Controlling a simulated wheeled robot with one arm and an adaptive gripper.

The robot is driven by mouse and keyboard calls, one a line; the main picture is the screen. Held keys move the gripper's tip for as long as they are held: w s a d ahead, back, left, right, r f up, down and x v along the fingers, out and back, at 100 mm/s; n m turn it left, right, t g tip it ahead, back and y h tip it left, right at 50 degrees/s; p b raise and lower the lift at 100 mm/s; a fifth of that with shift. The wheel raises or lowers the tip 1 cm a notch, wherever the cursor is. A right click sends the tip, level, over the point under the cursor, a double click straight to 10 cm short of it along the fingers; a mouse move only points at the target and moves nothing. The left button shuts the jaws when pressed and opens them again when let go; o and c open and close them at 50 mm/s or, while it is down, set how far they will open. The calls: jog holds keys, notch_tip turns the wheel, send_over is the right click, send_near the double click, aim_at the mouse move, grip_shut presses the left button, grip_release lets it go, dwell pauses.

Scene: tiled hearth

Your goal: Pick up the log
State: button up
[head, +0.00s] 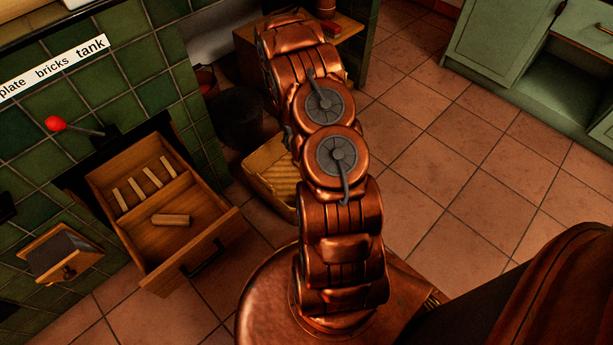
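A short, light-wood piece that looks like the log (170,219) lies on its side in the front compartment of an open wooden drawer (192,262). Several thin pale sticks (152,178) lie side by side in the drawer's back compartment, behind a divider. My copper arm rises through the middle of the head view, to the right of the drawer and apart from it. The fingers of my gripper do not show, so I cannot see whether they hold anything.
A red-knobbed lever (56,124) sticks out of the green tiled wall above the drawer. A small wooden box (60,254) is left of it. A wooden crate (272,178) stands behind my arm. Green cabinets (520,50) are at far right. Open tile floor lies between.

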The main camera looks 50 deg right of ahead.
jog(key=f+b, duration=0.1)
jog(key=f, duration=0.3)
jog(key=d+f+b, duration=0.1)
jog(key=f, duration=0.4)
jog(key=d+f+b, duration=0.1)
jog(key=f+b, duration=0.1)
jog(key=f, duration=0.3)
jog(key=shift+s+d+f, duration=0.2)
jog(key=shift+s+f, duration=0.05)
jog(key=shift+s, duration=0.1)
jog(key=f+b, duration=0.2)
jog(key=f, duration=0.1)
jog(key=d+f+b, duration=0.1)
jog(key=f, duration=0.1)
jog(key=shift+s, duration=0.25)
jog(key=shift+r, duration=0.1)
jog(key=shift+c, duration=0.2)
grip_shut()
